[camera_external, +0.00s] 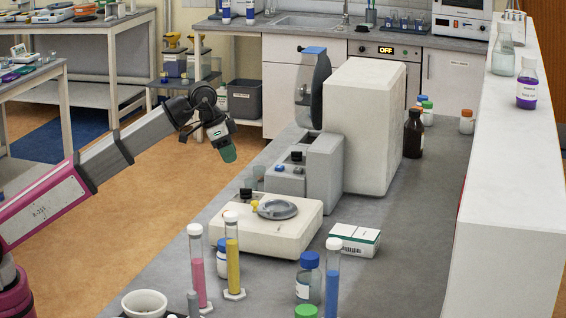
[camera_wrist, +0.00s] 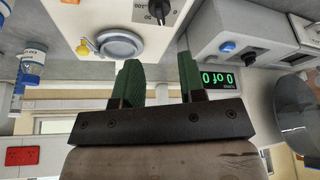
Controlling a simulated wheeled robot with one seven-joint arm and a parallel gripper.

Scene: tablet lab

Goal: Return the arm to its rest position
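My arm (camera_external: 135,137) reaches in from the left of the external view, bent at a joint above the floor. My gripper (camera_external: 228,153) hangs at its end, with green fingertips pointing down, left of the bench and apart from the instruments. In the wrist view my gripper (camera_wrist: 157,75) shows two green fingers spread apart with nothing between them, so it is open and empty.
A cream device with a round grey plate (camera_external: 277,209) and a grey instrument (camera_external: 307,172) stand right of the gripper. Pink (camera_external: 198,265) and yellow (camera_external: 233,255) cylinders stand at the bench front. A white shelf (camera_external: 515,150) edges the right. Open floor (camera_external: 130,230) lies below the arm.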

